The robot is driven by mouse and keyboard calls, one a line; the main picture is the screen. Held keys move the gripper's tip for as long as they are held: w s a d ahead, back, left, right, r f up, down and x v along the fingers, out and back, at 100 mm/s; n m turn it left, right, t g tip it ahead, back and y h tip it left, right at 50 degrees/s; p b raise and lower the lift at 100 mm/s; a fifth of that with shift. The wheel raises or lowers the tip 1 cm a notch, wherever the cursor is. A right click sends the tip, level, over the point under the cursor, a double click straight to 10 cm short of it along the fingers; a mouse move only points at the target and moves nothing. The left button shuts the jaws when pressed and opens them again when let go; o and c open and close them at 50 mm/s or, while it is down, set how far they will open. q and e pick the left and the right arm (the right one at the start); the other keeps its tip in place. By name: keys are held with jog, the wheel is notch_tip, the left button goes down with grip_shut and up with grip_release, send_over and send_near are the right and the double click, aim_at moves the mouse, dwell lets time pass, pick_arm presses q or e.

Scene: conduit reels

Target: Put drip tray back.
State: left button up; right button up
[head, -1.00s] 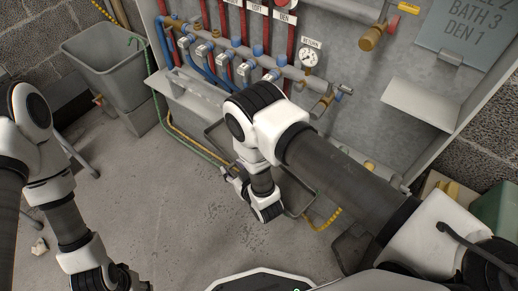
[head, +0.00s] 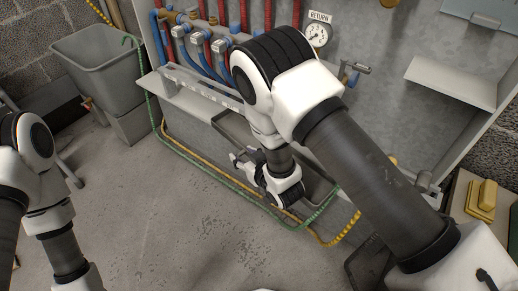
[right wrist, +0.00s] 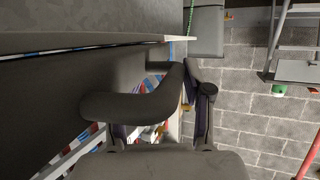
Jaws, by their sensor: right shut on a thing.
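The drip tray (head: 229,123) is a dark grey shallow tray, seen in the head view below the pipe manifold. My arm hides much of it. My right gripper (head: 243,160) is shut on the tray's near side. In the right wrist view a thick rounded grey bar (right wrist: 130,106), seemingly the tray's handle, passes between the fingers of the right gripper (right wrist: 158,122). The tray is close to the ledge (head: 195,103) under the manifold; I cannot tell whether they touch. My left arm shows at the left edge, but its gripper is out of view.
A green hose (head: 200,167) and a yellow hose (head: 334,238) run along the floor in front of the wall unit. A grey bin (head: 97,65) stands at the back left. A grey shelf (head: 450,82) juts out at the right. The floor at the front left is clear.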

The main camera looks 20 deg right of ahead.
jog(key=w+d, duration=0.2)
jog(key=shift+d+b, duration=0.35)
jog(key=shift+b, duration=0.05)
jog(key=w+d+b, duration=0.1)
jog(key=w+d, duration=0.1)
jog(key=d, duration=0.1)
jog(key=shift+w+f+b, duration=0.15)
jog(key=shift+f+b, duration=0.05)
jog(key=shift+b, duration=0.2)
jog(key=shift+r, duration=0.1)
jog(key=o, duration=1.4)
jog(key=shift+c, duration=0.2)
